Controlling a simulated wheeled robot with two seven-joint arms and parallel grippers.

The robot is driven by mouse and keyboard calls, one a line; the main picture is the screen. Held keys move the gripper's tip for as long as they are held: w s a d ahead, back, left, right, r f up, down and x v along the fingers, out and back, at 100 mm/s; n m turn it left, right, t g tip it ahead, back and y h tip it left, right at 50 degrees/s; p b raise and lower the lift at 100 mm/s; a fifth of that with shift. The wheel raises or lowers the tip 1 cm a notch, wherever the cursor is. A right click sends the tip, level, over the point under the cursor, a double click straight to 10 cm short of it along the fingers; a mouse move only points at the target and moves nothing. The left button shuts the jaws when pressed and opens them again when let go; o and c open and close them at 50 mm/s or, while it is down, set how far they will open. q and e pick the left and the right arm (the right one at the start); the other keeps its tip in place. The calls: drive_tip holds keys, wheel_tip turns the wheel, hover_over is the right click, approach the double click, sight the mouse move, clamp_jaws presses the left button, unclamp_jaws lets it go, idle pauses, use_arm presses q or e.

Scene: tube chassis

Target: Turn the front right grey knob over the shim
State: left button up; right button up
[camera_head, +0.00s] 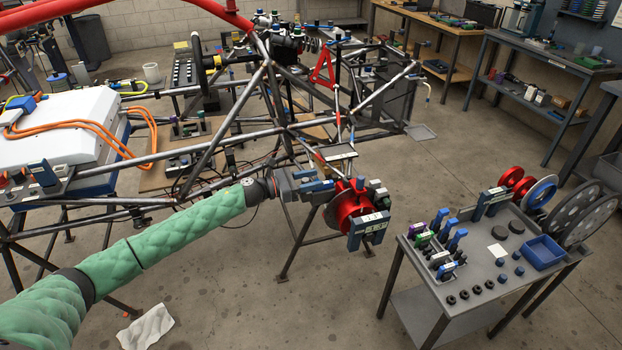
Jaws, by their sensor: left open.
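My left arm, in a green padded sleeve, reaches in from the left. Its gripper (318,188) is open at the near corner of the tube chassis (262,78), just left of the red hub (350,205). Small blue and grey blocks crowd around the hub. A grey piece (377,190) at the hub's right side may be the grey knob, but it is too small to be sure. The shim cannot be made out. I cannot tell whether the gripper touches anything. My right gripper is not in view.
A grey cart (470,262) at the right holds clamps, dark round pieces, a blue bin (543,252) and discs. Workbenches (540,70) line the back right. A white battery case (68,125) sits at the left. A white cloth (146,328) lies on the floor. Floor between hub and cart is open.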

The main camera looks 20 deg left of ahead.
use_arm(q)
drive_tip(key=shift+c, duration=0.2)
clamp_jaws()
